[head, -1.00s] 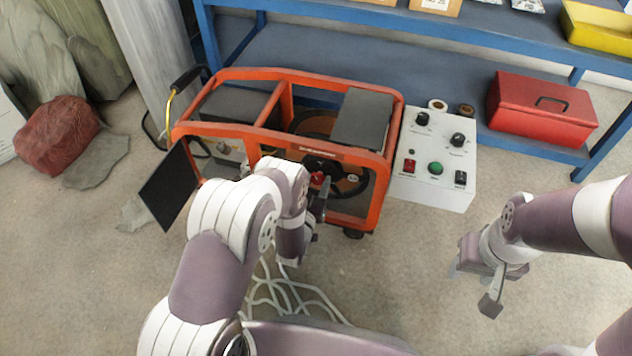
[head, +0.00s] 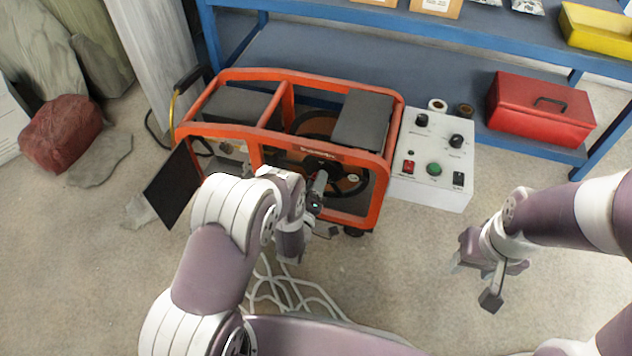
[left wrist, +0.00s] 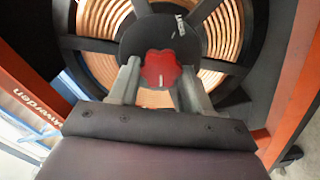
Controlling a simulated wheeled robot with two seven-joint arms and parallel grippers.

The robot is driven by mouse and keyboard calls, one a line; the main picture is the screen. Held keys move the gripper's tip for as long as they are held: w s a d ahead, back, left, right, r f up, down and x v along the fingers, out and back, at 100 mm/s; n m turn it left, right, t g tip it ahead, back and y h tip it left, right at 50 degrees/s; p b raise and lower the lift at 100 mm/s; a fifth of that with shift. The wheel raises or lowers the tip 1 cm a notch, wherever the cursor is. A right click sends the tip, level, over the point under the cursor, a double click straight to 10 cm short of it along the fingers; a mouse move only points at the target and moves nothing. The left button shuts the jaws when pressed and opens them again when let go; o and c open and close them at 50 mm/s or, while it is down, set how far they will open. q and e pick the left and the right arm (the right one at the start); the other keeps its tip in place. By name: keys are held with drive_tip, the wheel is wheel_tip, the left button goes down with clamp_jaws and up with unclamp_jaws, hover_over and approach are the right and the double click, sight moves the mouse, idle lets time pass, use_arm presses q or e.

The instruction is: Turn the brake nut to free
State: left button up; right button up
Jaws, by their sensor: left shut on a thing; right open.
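The brake nut (left wrist: 160,68) is a red lobed knob on a black hub (left wrist: 178,38) in the left wrist view. A white label is on the hub and a small pale mark is low on the nut. My left gripper (left wrist: 158,88) has one finger on each side of the nut and is shut on it. In the head view my left gripper (head: 318,190) is at the front of the orange-framed machine (head: 372,205), and the nut is hidden behind it. My right gripper (head: 478,282) is open and empty above the floor at the right.
A copper-coloured coil (left wrist: 100,20) lies behind the hub's dark spokes. A white control box (head: 437,185) stands right of the machine. A red toolbox (head: 540,115) sits on the blue shelf (head: 300,55). A black panel (head: 172,186) sticks out at left.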

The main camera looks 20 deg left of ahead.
use_arm(q)
drive_tip(key=n, duration=0.8)
drive_tip(key=n+p, duration=0.1)
drive_tip(key=n, duration=0.3)
drive_tip(key=shift+f+n, duration=0.25)
drive_tip(key=shift+n, duration=0.05)
use_arm(e)
drive_tip(key=shift+r, duration=0.7)
use_arm(q)
drive_tip(key=o, duration=1)
drive_tip(key=shift+o, duration=0.2)
